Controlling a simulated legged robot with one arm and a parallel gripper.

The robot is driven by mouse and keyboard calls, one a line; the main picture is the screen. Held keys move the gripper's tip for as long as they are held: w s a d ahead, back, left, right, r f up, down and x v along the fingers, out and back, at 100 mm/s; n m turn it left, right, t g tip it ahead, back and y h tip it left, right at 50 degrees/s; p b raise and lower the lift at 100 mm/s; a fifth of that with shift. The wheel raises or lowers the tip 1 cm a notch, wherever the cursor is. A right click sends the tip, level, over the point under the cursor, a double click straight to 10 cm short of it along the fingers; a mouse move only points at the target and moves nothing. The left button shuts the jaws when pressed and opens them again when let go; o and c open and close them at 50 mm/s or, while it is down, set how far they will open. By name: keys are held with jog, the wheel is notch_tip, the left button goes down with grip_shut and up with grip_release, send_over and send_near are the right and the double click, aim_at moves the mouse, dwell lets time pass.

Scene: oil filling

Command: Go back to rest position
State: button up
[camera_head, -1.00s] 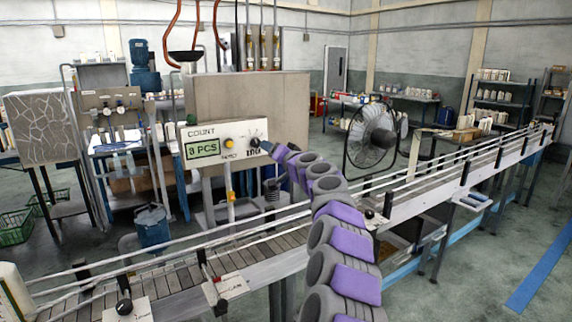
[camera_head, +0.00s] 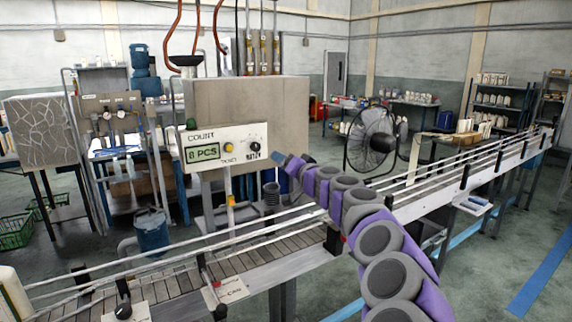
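My grey and purple arm rises from the bottom right and reaches over the conveyor toward the counter panel. The panel display (camera_head: 203,153) reads what looks like 8 PCS.
The conveyor (camera_head: 160,284) with its rails runs from lower left to upper right below my arm. A white bottle (camera_head: 14,296) stands at its left end. A black fan (camera_head: 370,140) stands behind it. A large beige box (camera_head: 250,105) is behind the panel. Floor at right is clear.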

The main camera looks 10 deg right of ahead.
jog(key=shift+s, duration=0.1)
dwell(0.3)
jog(key=s+a+r+n+g+y, duration=0.2)
jog(key=s+a+n+g+y, duration=0.45)
jog(key=s+a, duration=1.2)
jog(key=s+a+f+n+g+h, duration=0.2)
jog(key=s+a+f+g, duration=0.25)
jog(key=s, duration=0.35)
jog(key=s+d+f+g+h, duration=0.2)
jog(key=s+f, duration=0.5)
jog(key=s, duration=0.2)
jog(key=s+d+f+g+h, duration=0.2)
jog(key=s+f+h, duration=0.1)
jog(key=s+f, duration=0.5)
jog(key=s+d+f+m+g+h, duration=0.2)
jog(key=s+d+f, duration=0.2)
jog(key=s, duration=0.5)
jog(key=s+d+f+m+g+h, duration=0.2)
jog(key=s+d+f+h, duration=0.1)
jog(key=s+d, duration=0.6)
jog(key=shift+s+f, duration=0.4)
jog(key=shift+c, duration=0.2)
